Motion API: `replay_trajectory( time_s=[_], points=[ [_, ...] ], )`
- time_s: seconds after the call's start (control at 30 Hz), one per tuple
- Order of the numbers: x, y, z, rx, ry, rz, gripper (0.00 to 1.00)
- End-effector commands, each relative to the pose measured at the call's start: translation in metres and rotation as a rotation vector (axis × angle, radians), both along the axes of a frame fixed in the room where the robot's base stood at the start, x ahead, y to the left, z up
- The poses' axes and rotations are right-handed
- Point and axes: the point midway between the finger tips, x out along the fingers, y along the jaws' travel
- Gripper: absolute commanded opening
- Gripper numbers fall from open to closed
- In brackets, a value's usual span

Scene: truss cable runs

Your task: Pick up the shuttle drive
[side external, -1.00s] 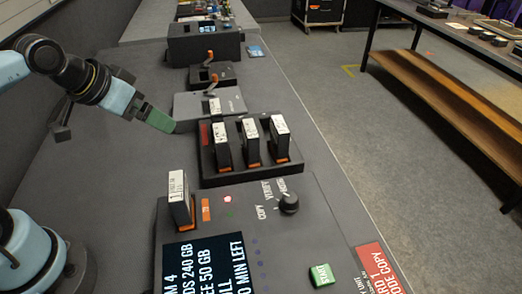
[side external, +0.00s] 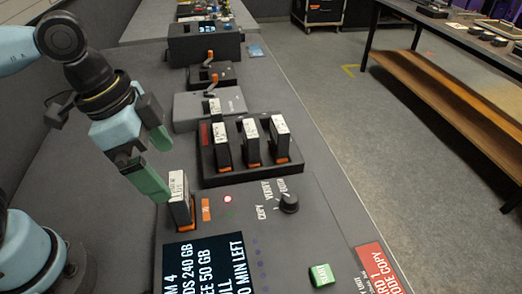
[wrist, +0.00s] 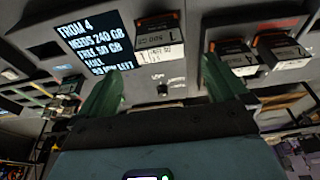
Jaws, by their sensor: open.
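A black drive with a white label and orange base (side external: 179,198) stands upright in the copy unit's slot, left of the rotary knob. It also shows in the wrist view (wrist: 160,38), roughly centred between my fingers. I take it for the shuttle drive, but its label is too small to read surely. My gripper (side external: 160,160) is open and empty, with green fingers just above and to the left of this drive. In the wrist view my gripper's fingers (wrist: 160,70) stand apart on either side. I cannot tell whether a finger touches the drive.
A black dock (side external: 208,165) behind holds three similar upright drives. The copy unit has a text screen (side external: 205,265), a knob (side external: 288,203) and a green start button (side external: 321,274). Grey and black boxes with orange levers stand farther back. The bench left of the dock is clear.

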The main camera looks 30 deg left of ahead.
Motion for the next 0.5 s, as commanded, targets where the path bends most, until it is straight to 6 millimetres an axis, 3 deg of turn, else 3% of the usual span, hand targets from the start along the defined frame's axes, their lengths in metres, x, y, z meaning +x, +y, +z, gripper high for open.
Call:
replay_trajectory(
  time_s=[0.1,0.5],
  points=[
    [0.001,0.0,-0.014,0.0,-0.001,0.002,1.0],
    [0.004,-0.003,-0.038,-0.001,-0.002,0.003,1.0]
  ],
)
